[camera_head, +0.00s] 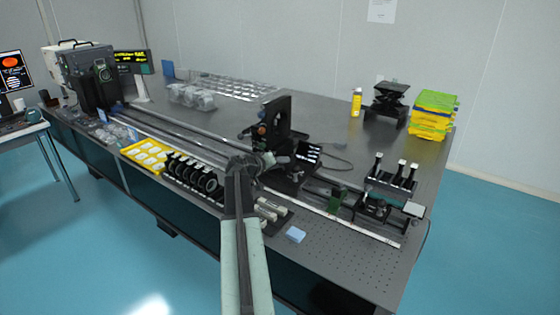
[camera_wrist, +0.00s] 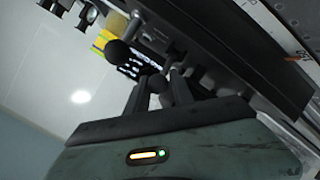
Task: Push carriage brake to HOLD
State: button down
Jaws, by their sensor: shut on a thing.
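The dark carriage (camera_head: 275,120) with its tall upright plate stands on the long rail near the middle of the table. My gripper (camera_head: 247,166) is at its front, low beside the carriage base. In the wrist view my gripper (camera_wrist: 163,84) has its two fingers close around a dark round knob (camera_wrist: 157,83), which I take as the carriage brake's. A second dark ball knob (camera_wrist: 118,52) is just up and left of it, apart from the fingers. My arm hides part of the carriage's front in the head view. No HOLD marking is readable.
A yellow tray (camera_head: 147,155) and a row of black rings (camera_head: 195,174) lie left of my arm. A light blue block (camera_head: 295,234) lies to the right. The perforated table corner (camera_head: 350,262) is mostly clear.

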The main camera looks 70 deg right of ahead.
jog(key=p, duration=0.1)
jog(key=r+y+p, duration=0.1)
jog(key=p, duration=0.1)
jog(key=shift+s+d+r+t, duration=0.1)
jog(key=shift+d+t, duration=0.2)
jog(key=shift+d, duration=0.05)
jog(key=y+p, duration=0.1)
jog(key=p, duration=0.1)
jog(key=shift+s+d+y+p, duration=0.1)
jog(key=shift+d+y+p, duration=0.2)
jog(key=shift+d+p, duration=0.1)
jog(key=y+p, duration=0.1)
jog(key=d+y+p, duration=0.1)
jog(key=shift+s+t+p, duration=0.15)
jog(key=shift+t+p, duration=0.15)
jog(key=shift+t, duration=0.1)
jog(key=shift+s+d+f+t+y+p, duration=0.1)
jog(key=shift+d+f+t+y+p, duration=0.2)
jog(key=shift+y+p, duration=0.4)
jog(key=shift+a+f, duration=0.1)
jog(key=c, duration=1.2)
grip_release()
